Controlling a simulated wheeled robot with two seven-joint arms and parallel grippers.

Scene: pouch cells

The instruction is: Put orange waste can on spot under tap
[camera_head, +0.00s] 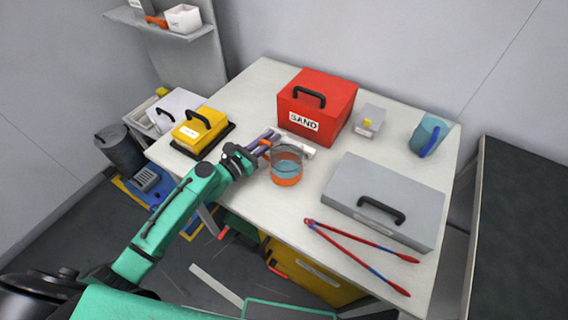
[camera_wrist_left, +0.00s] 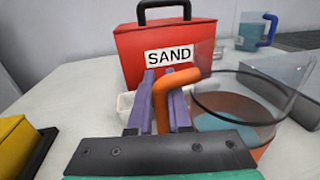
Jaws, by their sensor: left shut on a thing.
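The orange waste can (camera_head: 287,178) is a clear vessel with an orange lower part, an orange handle and a blue-grey surface inside. It stands upright at the left-middle of the white table; I cannot tell whether it touches the top. My left gripper (camera_head: 262,144) is shut on its handle from the left. In the left wrist view the purple fingers (camera_wrist_left: 160,110) close on the orange handle (camera_wrist_left: 160,92), with the clear can body (camera_wrist_left: 238,110) to the right. I cannot make out a tap or a marked spot. My right gripper is not in view.
A red SAND box (camera_head: 335,105) stands behind the can, a white tray (camera_head: 308,152) close by.

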